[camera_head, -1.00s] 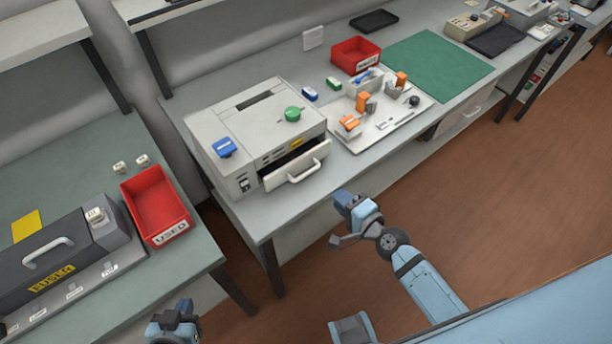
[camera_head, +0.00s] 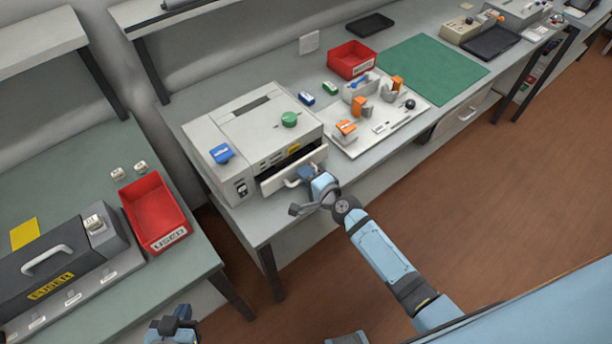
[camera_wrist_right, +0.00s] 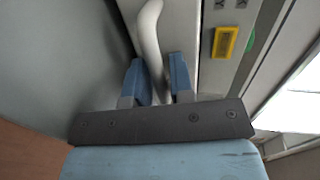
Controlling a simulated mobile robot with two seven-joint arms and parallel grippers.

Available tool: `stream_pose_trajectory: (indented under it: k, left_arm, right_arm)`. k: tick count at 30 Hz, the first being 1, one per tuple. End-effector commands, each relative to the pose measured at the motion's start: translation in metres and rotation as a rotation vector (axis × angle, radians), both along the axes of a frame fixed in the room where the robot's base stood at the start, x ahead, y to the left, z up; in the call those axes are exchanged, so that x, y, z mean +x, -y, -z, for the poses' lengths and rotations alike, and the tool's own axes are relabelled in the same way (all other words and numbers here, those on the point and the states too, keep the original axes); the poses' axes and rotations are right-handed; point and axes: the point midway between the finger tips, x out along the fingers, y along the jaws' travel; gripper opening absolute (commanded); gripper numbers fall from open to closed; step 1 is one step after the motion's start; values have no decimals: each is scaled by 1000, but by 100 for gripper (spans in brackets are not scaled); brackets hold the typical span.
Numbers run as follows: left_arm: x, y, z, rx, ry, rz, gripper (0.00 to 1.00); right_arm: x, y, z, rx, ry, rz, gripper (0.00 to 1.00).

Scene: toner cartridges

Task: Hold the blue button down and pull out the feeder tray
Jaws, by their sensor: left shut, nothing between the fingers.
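The blue button (camera_head: 221,153) is on the front left of the light grey machine's top (camera_head: 235,128). Nothing touches it. The feeder tray (camera_head: 274,184) sticks out a little from the machine's front, with a pale curved handle. My right gripper (camera_head: 303,175) is at the handle and covers part of it. In the right wrist view the handle (camera_wrist_right: 149,35) runs between the two blue fingers of my right gripper (camera_wrist_right: 160,80); whether they grip it is unclear. My left gripper (camera_head: 172,325) is shut and empty at the bottom left, well away from the button.
A green knob (camera_head: 289,119) is on the machine's top. A white board (camera_head: 372,140) with orange-handled parts lies to its right. A red bin (camera_head: 155,212) and a dark case (camera_head: 60,250) stand on the left table. A gap separates the two tables.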

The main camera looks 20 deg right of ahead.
Motion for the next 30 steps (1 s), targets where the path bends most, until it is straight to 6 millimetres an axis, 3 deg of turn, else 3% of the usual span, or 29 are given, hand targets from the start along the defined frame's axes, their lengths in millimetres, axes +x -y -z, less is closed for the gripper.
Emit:
stream_pose_trajectory:
  k: [7, 10, 17, 25, 30]
  left_arm:
    - [0, 0, -1, 0, 2, 1, 0]
    - [1, 0, -2, -1, 4, 0, 0]
    - [1, 0, -2, -1, 5, 0, 0]
    - [1, 0, 3, -1, 5, 0, 0]
    - [0, 0, 6, 0, 2, 1, 0]
  right_arm:
    - [0, 0, 0, 0, -1, 0, 22]
    - [0, 0, 0, 0, -1, 0, 0]
    - [-3, 2, 1, -1, -1, 1, 0]
    - [-55, 21, 3, -4, -3, 0, 0]
    - [-73, 27, 1, -2, 0, 1, 0]
